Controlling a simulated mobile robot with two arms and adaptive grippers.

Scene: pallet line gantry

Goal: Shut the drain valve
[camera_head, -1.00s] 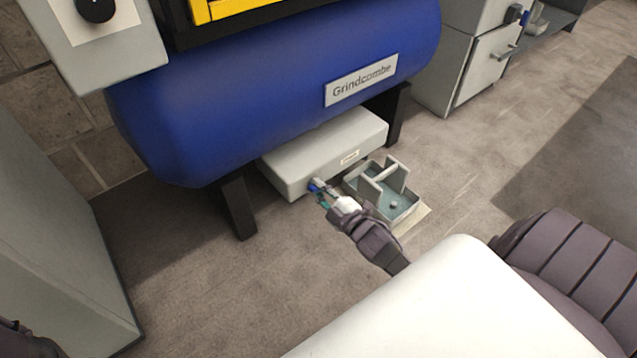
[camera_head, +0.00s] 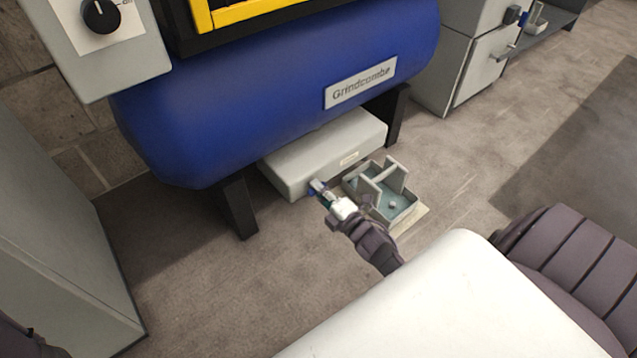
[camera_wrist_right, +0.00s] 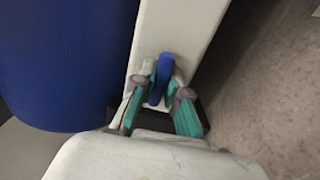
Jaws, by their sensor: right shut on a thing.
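The blue drain valve handle (camera_head: 316,187) sticks out from the front of the pale grey box (camera_head: 335,148) under the blue tank (camera_head: 270,85). My right gripper (camera_head: 324,195) is at the handle and shut on it. In the right wrist view the blue handle (camera_wrist_right: 161,82) stands between the two teal fingers of my right gripper (camera_wrist_right: 162,92). The handle's base and the valve body are mostly hidden by the fingers. My left gripper does not show.
A grey tray (camera_head: 405,212) with upright plates stands on the floor just right of my right gripper. A dark tank leg (camera_head: 238,207) is to the left. Grey cabinets stand at far left (camera_head: 55,240) and upper right (camera_head: 462,70).

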